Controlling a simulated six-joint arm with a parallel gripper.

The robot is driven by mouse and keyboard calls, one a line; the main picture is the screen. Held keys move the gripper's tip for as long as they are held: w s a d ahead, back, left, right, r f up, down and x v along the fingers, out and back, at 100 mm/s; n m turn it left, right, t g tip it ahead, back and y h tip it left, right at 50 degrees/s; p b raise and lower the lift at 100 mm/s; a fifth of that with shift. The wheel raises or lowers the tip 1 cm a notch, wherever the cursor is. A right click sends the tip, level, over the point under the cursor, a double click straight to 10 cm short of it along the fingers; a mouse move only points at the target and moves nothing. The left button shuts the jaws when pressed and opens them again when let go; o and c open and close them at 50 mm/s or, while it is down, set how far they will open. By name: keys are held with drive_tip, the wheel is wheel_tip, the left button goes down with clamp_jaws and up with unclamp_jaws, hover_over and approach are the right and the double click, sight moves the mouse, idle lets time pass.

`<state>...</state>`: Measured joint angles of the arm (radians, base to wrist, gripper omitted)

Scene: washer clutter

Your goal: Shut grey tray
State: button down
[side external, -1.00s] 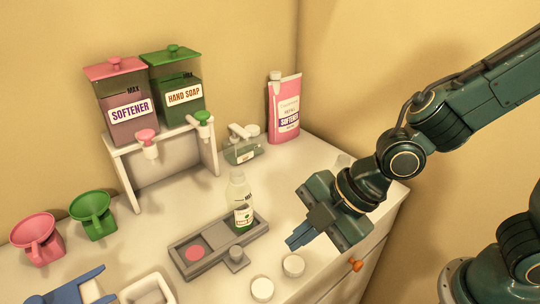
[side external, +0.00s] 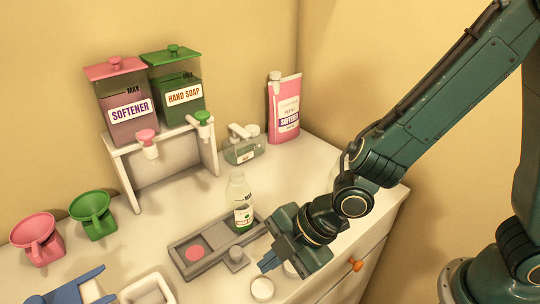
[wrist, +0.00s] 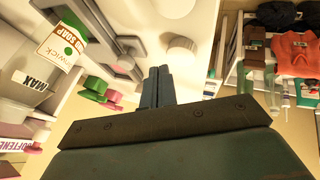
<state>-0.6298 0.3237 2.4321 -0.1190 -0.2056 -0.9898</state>
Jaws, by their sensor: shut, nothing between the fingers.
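The grey tray (side external: 190,268) lies on the white worktop, with two recesses and a small square grey piece with a round knob (side external: 236,258) at its front edge. A pink disc (side external: 194,253) sits in its left recess. A clear bottle with a green-and-white label (side external: 240,205) stands upright in the right one. My gripper (side external: 268,263) is shut and empty, just right of the knob piece, its fingers pointing left. In the wrist view the shut fingers (wrist: 157,86) are centred, with part of the grey tray (wrist: 128,67) at upper left.
White round lids (side external: 262,289) (wrist: 182,54) lie close to my fingers; one is partly hidden by my gripper. An orange drawer knob (side external: 355,265) is on the cabinet front. Dispensers on a white stand (side external: 165,172) are behind. The wrist view shows an orange garment (wrist: 298,52) at right.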

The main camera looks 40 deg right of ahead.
sight(219, 224)
drive_tip(key=shift+w+a+f, duration=0.15)
drive_tip(key=shift+a+f, duration=0.05)
drive_tip(key=shift+f, duration=0.25)
drive_tip(key=shift+w+a+f, duration=0.15)
drive_tip(key=shift+w, duration=0.85)
drive_tip(key=shift+w+a+f, duration=0.1)
drive_tip(key=shift+w+a, duration=0.05)
drive_tip(key=shift+w, duration=0.8)
drive_tip(key=w, duration=1.3)
drive_tip(key=shift+r, duration=0.1)
drive_tip(key=shift+d, duration=0.1)
drive_tip(key=shift+s, duration=0.15)
drive_tip(key=s, duration=0.4)
drive_tip(key=shift+s+d+r, duration=0.15)
drive_tip(key=shift+d+r, duration=0.15)
drive_tip(key=shift+r, duration=0.1)
drive_tip(key=v, duration=0.9)
drive_tip(key=shift+s+r, duration=0.15)
drive_tip(key=shift+r, duration=0.1)
